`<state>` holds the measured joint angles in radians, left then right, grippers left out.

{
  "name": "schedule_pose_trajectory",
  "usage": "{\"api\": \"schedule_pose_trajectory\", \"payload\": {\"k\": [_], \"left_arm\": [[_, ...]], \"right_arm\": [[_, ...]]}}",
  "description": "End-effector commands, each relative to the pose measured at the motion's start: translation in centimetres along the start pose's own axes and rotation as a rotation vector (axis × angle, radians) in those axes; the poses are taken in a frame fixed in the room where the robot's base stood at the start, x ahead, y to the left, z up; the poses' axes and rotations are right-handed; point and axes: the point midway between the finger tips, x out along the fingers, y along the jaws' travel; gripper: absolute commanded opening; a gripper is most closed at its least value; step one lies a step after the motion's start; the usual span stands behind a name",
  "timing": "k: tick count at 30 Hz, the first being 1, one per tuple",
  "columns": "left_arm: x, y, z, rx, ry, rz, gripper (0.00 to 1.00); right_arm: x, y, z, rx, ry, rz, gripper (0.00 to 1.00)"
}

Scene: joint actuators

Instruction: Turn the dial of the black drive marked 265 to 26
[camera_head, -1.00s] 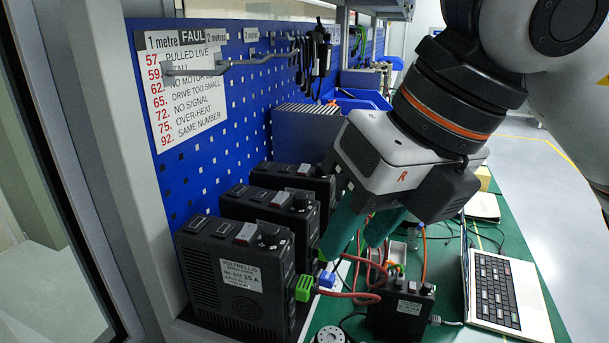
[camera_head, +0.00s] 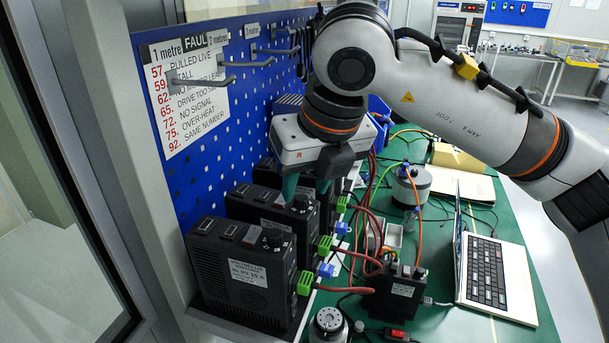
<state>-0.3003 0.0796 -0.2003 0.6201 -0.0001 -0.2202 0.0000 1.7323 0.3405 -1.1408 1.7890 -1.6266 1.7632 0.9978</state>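Several black drives stand in a row along the blue pegboard. The nearest drive (camera_head: 240,285) has a white label and a black dial (camera_head: 272,238) on top. The middle drive (camera_head: 262,209) has a dial (camera_head: 301,204) at its top right. The farther drive (camera_head: 267,174) is mostly hidden behind my gripper. I cannot read 265 on any of them. My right gripper (camera_head: 305,190) points down over the middle drive, its teal fingers apart on either side of its dial; contact cannot be told. My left gripper is not in view.
Green and blue plugs with red cables (camera_head: 345,290) stick out of the drives' right sides. A small black box (camera_head: 394,292), a silver motor (camera_head: 411,184) and an open laptop (camera_head: 487,270) are on the green bench. Metal hooks (camera_head: 205,78) jut from the pegboard.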

Motion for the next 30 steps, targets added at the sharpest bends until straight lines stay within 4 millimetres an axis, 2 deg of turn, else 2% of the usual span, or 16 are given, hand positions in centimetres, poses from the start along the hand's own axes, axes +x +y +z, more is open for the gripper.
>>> {"api": "schedule_pose_trajectory", "payload": {"k": [6,15,22,30], "left_arm": [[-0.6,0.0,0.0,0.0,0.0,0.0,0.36],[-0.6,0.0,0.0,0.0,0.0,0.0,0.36],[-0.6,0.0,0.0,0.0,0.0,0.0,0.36],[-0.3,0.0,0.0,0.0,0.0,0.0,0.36]], "right_arm": [[1.8,0.0,0.0,0.001,0.001,0.0,0.4],[2.1,0.0,0.0,0.001,0.002,-0.001,0.4],[2.0,0.0,0.0,0.001,0.002,-0.001,0.02],[2.1,0.0,0.0,-0.013,0.002,-0.007,0.0]]}}
